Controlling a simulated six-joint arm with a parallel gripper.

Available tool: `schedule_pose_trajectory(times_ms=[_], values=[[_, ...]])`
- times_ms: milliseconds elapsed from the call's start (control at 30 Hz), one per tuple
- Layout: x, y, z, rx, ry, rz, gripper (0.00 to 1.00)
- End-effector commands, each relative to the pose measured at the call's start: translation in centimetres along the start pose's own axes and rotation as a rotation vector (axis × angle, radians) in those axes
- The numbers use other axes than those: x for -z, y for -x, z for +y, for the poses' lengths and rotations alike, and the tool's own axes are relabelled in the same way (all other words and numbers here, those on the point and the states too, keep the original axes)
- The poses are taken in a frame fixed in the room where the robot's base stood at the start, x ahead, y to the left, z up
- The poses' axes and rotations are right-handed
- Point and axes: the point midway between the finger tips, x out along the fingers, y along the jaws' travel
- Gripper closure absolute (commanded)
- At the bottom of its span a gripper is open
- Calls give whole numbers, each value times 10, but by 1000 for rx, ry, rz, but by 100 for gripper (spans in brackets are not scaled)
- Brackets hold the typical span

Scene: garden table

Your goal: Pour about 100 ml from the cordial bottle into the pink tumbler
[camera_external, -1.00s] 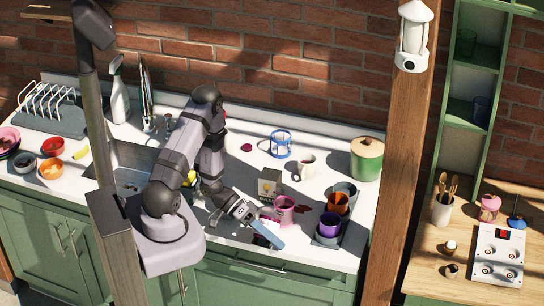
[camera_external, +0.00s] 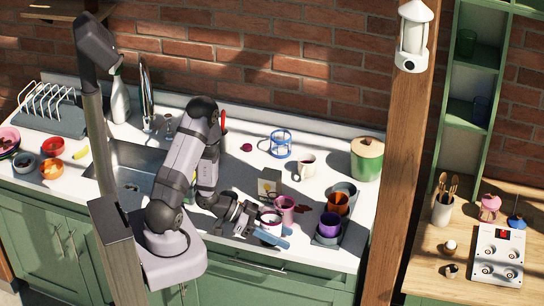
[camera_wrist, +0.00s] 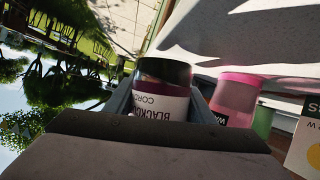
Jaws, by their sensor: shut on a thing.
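My gripper (camera_external: 267,229) is shut on the cordial bottle (camera_external: 270,218), low over the front of the white counter. In the wrist view the bottle (camera_wrist: 163,95) sits between the fingers, dark with a white label whose print reads upside down; that whole view is inverted. The fingers partly hide the bottle, and I cannot tell its exact tilt or level. The pink tumbler (camera_external: 286,207) stands upright just right of the bottle. It also shows in the wrist view (camera_wrist: 236,97). Its inside cannot be made out.
A small carton (camera_external: 269,183) stands behind the gripper. Dark red marks (camera_external: 303,209) lie right of the tumbler. Purple (camera_external: 329,226) and orange (camera_external: 338,204) cups crowd the right. A white mug (camera_external: 306,166) and blue-framed jar (camera_external: 281,144) stand farther back. The sink is left.

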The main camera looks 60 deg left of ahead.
Motion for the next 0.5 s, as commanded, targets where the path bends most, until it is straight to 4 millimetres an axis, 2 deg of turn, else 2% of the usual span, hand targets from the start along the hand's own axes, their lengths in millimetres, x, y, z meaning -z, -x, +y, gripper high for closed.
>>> schedule_pose_trajectory(times_ms=[33, 200, 500], values=[[-4, -3, -3, 11, -26, 9, 88], [1, -2, -7, 43, -103, 34, 88], [3, -3, -11, 67, -160, 52, 88]])
